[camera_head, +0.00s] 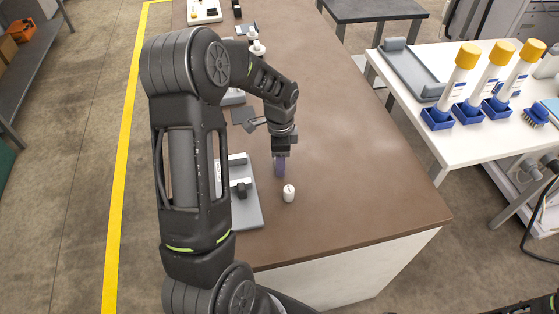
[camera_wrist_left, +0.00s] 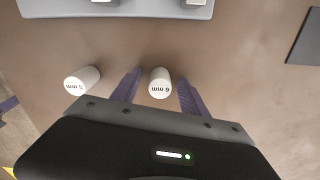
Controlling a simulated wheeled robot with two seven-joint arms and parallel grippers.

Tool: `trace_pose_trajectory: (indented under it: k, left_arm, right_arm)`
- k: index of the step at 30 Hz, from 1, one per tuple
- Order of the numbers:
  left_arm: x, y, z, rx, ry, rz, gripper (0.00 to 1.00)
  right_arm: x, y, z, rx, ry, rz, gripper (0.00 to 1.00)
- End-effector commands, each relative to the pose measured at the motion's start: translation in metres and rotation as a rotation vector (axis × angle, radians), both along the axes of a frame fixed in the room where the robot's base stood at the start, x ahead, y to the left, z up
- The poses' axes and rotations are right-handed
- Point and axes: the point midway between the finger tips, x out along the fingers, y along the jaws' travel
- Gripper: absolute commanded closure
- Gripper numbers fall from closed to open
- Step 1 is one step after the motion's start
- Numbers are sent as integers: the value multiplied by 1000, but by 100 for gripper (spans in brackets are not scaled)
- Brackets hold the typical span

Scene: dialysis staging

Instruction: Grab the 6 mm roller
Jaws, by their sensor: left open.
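The 6 mm roller (camera_wrist_left: 160,83) is a small white cylinder with dark lettering on its end. In the left wrist view it is between the two purple fingers of my left gripper (camera_wrist_left: 158,92), with a gap on each side. My left gripper is open and also shows in the head view (camera_head: 280,167), low over the brown table, where it hides this roller. A second white roller (camera_wrist_left: 82,80), its label seeming to read 5 mm, stands to the left, outside the fingers. It also shows in the head view (camera_head: 289,193).
A grey tray (camera_head: 247,211) with a dark block lies left of my gripper on the brown table (camera_head: 365,190). The table's right side is clear.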

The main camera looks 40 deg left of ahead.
Motion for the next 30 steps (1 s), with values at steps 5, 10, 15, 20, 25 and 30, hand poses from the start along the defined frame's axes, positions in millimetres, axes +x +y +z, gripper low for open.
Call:
trace_pose_trajectory:
  k: [5, 10, 15, 20, 25, 30]
  left_arm:
    - [0, 0, 0, 0, 0, 0, 48]
    - [0, 0, 0, 0, 0, 0, 48]
    - [0, 0, 0, 0, 0, 0, 58]
    - [0, 0, 0, 0, 0, 0, 71]
    - [0, 0, 0, 0, 0, 0, 85]
    - [0, 0, 0, 0, 0, 0, 99]
  right_arm:
    - [0, 0, 0, 0, 0, 0, 58]
    - [0, 0, 0, 0, 0, 0, 58]
    - [0, 0, 0, 0, 0, 0, 58]
    - [0, 0, 0, 0, 0, 0, 58]
    - [0, 0, 0, 0, 0, 0, 58]
    - [0, 0, 0, 0, 0, 0, 58]
